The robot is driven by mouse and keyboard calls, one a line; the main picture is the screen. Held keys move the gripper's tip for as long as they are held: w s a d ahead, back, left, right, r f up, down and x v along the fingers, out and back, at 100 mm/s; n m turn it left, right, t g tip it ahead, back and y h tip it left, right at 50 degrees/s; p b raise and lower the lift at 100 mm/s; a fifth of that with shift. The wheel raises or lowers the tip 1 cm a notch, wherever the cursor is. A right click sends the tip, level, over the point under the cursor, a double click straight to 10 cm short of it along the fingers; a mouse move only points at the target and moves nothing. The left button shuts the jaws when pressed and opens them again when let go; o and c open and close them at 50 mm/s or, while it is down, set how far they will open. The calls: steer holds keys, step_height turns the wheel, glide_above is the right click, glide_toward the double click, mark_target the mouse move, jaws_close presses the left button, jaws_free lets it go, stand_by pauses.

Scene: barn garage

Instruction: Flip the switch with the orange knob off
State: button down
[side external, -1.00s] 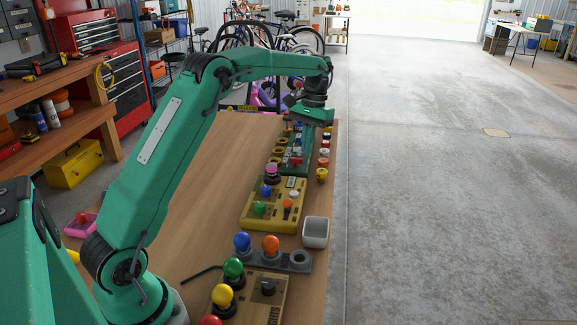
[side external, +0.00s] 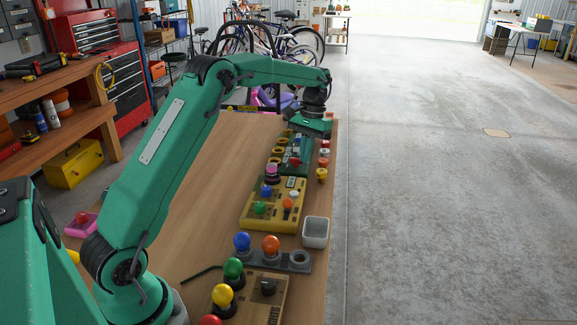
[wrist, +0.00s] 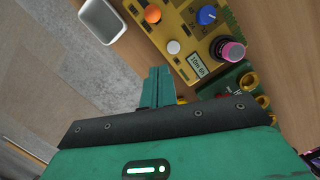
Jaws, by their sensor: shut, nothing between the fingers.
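The switch with the orange knob (side external: 288,203) is on the yellow panel (side external: 250,221) on the bench. In the wrist view the orange knob (wrist: 152,14) is near the top edge, on the yellow panel (wrist: 184,35), beside a white knob (wrist: 173,47) and a blue knob (wrist: 207,15). My gripper (side external: 308,137) is beyond the yellow panel, low over the far green panel (side external: 291,160), apart from the orange knob. Its fingers (wrist: 158,70) look closed together and empty. Which way the switch is set is too small to tell.
A small white bin (side external: 316,244) stands right of the yellow panel. A pink knob (side external: 271,169) stands at the panel's far end. Several coloured bulbs, including a blue one (side external: 242,242), are nearer. The wooden tabletop (side external: 205,190) left of the panels is clear.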

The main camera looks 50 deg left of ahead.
mark_target(288, 204)
steer(key=x, duration=0.8)
steer(key=shift+s+d, duration=0.15)
steer(key=shift+s, duration=0.15)
steer(key=shift+s+d+f, duration=0.2)
steer(key=shift+s+f, duration=0.05)
steer(key=shift+s, duration=0.45)
steer(key=shift+s+d+f, duration=0.25)
steer(key=shift+s+f, duration=0.05)
steer(key=shift+s, duration=0.35)
steer(key=shift+d, duration=0.1)
steer(key=shift+s+d, duration=1.2)
steer(key=shift+s, duration=0.1)
